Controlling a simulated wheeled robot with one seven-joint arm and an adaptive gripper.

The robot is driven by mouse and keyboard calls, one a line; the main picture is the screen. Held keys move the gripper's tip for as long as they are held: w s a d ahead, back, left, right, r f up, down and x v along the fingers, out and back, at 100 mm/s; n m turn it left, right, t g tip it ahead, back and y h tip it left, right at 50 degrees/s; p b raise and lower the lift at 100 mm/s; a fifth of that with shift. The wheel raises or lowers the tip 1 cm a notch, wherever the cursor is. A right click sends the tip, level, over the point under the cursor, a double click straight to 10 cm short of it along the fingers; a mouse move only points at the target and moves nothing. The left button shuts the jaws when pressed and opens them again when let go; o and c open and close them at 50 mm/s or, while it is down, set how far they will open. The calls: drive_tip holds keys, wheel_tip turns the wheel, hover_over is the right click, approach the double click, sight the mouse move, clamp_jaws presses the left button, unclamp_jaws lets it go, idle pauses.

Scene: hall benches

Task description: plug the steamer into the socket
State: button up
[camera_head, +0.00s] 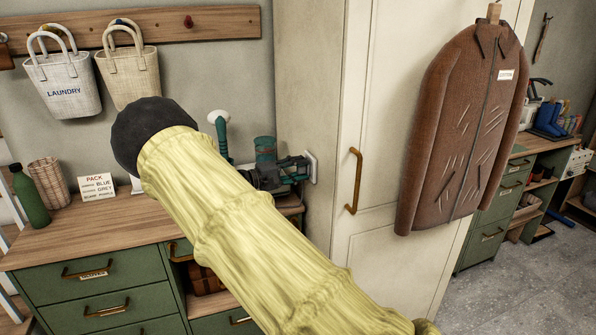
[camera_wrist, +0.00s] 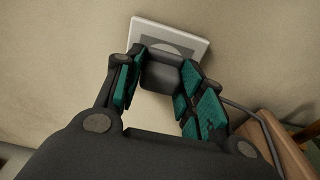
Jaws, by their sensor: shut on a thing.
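My gripper (camera_head: 296,172) is by the side wall of the tall cabinet, with its fingers at the white socket plate (camera_head: 312,166). In the wrist view my gripper (camera_wrist: 162,72) is shut on a dark grey plug (camera_wrist: 160,78). The socket plate (camera_wrist: 190,33) lies right beyond the plug, which covers part of its round grey face. I cannot tell whether the plug touches the socket or sits in it. The steamer (camera_head: 220,132), green with a white head, seems to stand upright on the wooden bench top, its lower part hidden by my arm.
A dark cable (camera_wrist: 258,122) runs at the right beside a wooden edge. The bench (camera_head: 50,245) holds a green bottle (camera_head: 30,197), a wicker cup (camera_head: 47,180) and a sign card (camera_head: 97,187). A brown jacket (camera_head: 460,130) hangs on the cabinet (camera_head: 375,100).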

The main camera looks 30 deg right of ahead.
idle(0.4)
drive_tip(key=o, duration=1)
drive_tip(key=shift+d, duration=0.1)
drive_tip(key=shift+o, duration=0.2)
drive_tip(key=w+a, duration=0.1)
drive_tip(key=a, duration=1.1)
drive_tip(key=shift+w, duration=0.15)
